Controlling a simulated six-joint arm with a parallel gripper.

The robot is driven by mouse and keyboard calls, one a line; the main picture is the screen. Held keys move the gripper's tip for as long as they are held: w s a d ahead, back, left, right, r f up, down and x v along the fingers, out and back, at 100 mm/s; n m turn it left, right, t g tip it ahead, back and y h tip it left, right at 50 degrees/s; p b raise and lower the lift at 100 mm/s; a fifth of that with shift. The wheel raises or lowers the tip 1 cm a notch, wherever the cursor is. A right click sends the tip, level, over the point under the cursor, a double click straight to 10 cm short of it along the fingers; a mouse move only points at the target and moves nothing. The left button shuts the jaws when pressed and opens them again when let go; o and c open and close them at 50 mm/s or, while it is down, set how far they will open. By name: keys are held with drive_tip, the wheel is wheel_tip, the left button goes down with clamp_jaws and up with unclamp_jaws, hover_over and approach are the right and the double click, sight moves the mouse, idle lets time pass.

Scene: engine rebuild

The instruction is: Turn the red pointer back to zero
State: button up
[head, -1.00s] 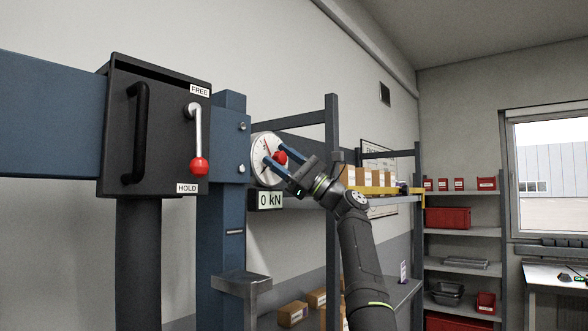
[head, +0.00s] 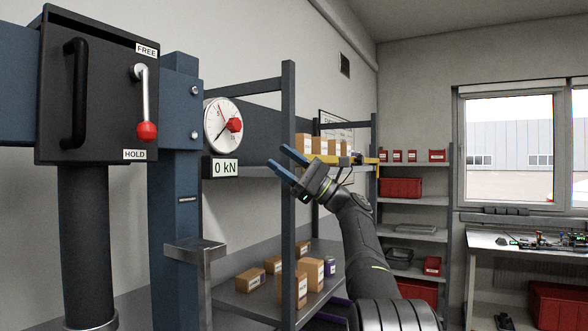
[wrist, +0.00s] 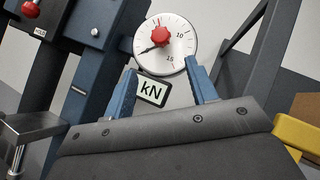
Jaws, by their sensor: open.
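The round white gauge (head: 210,128) is on the blue press frame, with a red knob (head: 235,125) at its centre. A dark needle points to the lower left of the dial, and a thin red line shows above left of the knob. The wrist view also shows the gauge (wrist: 182,45) and the knob (wrist: 160,36); its dark needle points left and slightly down there. The red pointer's exact reading is too small to tell. My gripper (head: 277,156) is open and empty, apart from the knob, to its lower right in the head view.
A lever with a red ball (head: 147,131) hangs down near HOLD on the black box at left. Shelf posts (head: 288,100) and shelves with boxes (head: 312,270) stand behind my arm.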

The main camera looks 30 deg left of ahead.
drive_tip(key=shift+v, duration=1.45)
drive_tip(key=shift+s, duration=0.1)
drive_tip(key=m+t+y, duration=0.5)
drive_tip(key=m+t, duration=0.8)
drive_tip(key=m, duration=0.3)
approach(238, 128)
drive_tip(key=shift+t, duration=0.3)
drive_tip(key=x, duration=0.9)
drive_tip(key=shift+a+r, duration=0.1)
drive_tip(key=shift+r, duration=0.05)
drive_tip(key=c, duration=1)
drive_tip(key=shift+o, duration=0.2)
drive_tip(key=shift+n, duration=0.3)
